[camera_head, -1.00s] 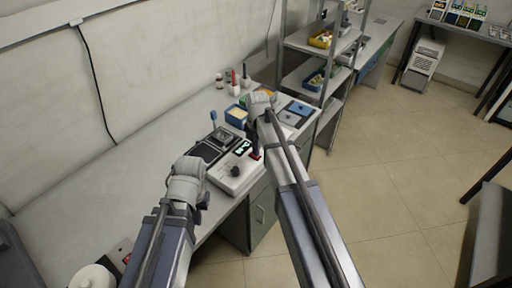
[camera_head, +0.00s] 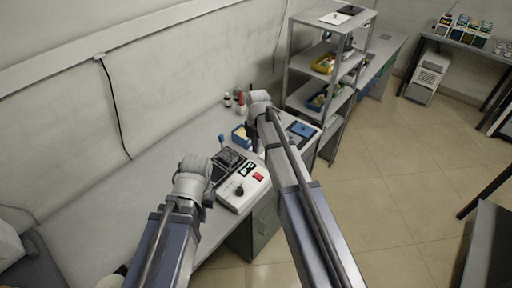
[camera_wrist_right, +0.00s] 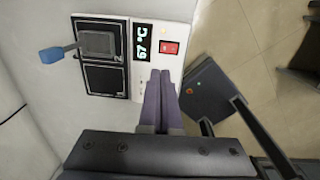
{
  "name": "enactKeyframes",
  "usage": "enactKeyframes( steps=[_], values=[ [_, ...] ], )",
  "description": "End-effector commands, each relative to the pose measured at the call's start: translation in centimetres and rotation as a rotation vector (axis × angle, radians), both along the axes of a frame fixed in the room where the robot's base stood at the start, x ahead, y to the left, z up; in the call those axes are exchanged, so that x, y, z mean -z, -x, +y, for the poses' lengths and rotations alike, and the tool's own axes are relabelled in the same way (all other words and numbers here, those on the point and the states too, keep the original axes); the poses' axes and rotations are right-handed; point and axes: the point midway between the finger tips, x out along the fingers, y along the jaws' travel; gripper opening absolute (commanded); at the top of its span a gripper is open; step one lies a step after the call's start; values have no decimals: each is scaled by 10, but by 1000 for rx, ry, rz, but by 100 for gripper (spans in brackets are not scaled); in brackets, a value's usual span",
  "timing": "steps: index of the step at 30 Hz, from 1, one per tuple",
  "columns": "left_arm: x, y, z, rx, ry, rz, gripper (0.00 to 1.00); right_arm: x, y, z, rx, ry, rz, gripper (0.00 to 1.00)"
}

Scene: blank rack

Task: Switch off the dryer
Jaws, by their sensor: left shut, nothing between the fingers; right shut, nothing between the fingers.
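The dryer (camera_head: 232,197) is a white box on the bench with a black knob (camera_head: 239,190), a lit display and a red rocker switch (camera_head: 258,176). In the right wrist view the display (camera_wrist_right: 144,42) reads about 67 °C. The red switch (camera_wrist_right: 169,47) shows there uncovered, with a small orange light above it; I cannot tell which side is pressed. My right gripper (camera_wrist_right: 160,78) is shut and empty, its fingertips over the panel a little short of the switch. My left gripper (camera_head: 205,193) is shut and empty at the dryer's left; its fingertips are mostly hidden.
Dark square plates (camera_wrist_right: 103,80) sit beside the display, with a blue-handled tool (camera_wrist_right: 54,54) at one. A blue box (camera_head: 240,135) and small bottles (camera_head: 228,100) stand behind. A metal shelf (camera_head: 300,60) stands right of the bench.

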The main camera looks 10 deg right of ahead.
Motion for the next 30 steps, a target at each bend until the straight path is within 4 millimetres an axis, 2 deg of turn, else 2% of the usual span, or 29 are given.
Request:
enactKeyframes(
  steps=[10,19,30],
  values=[
    [1,0,0,0,0,0,0,0,1,-1,1,-3,-2,0],
    [0,0,0,0,0,0,0,-1,17,-15,5,-53,-35,0],
    [1,0,0,0,0,0,0,0,15,-15,3,-56,-37,0]
  ],
)
